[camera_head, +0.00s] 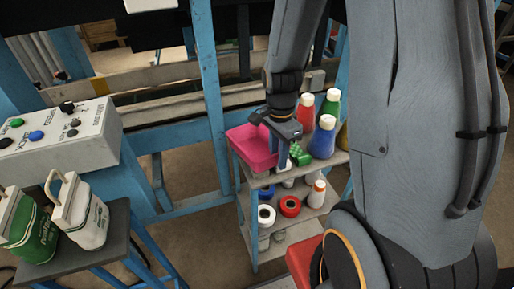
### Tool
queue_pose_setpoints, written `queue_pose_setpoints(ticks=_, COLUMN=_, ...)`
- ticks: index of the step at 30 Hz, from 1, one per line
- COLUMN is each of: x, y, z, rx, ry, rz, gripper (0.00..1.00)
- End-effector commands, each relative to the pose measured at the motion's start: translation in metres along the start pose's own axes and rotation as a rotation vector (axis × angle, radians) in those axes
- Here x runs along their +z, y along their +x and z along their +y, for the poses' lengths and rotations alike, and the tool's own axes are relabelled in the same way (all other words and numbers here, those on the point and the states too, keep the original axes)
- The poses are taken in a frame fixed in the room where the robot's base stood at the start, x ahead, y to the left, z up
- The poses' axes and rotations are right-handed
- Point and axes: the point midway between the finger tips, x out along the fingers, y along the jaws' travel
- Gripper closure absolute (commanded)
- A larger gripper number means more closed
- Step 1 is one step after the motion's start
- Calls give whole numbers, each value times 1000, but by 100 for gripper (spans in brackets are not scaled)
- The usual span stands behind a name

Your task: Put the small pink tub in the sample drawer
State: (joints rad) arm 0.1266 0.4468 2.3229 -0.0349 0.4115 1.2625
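A bright pink, box-like tub (250,148) sits at the left end of the top shelf of a small cart. My gripper (284,162) points down over the same shelf, just right of the tub, close to a small green patterned object (299,154). The gripper's wrist covers part of the tub's right side. One finger shows clearly. The gap between the fingers is hidden, and I cannot tell if the gripper touches the tub or the green object. I cannot make out a sample drawer in this view.
Red (306,114), green (330,103) and blue (323,138) bottles with white caps crowd the shelf's right side. The cart's lower shelf (274,222) holds several rolls and a white bottle. A control box (62,132) and two bags (84,213) stand at left. Blue posts (209,90) rise behind.

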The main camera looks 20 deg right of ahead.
Motion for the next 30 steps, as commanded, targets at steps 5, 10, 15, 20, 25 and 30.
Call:
queue_pose_setpoints(ticks=5, x=0, y=0, z=0, rx=0, ry=0, rz=0, gripper=75)
queue_pose_setpoints(ticks=10, x=0, y=0, z=0, rx=0, ry=0, rz=0, gripper=75)
queue_pose_setpoints(ticks=15, x=0, y=2, z=0, rx=0, ry=0, rz=0, gripper=75)
queue_pose_setpoints(ticks=20, x=0, y=3, z=0, rx=0, ry=0, rz=0, gripper=97)
queue_pose_setpoints(ticks=25, x=0, y=3, z=0, rx=1, ry=0, rz=0, gripper=100)
queue_pose_setpoints(ticks=30, x=0, y=3, z=0, rx=1, ry=0, rz=-1, gripper=100)
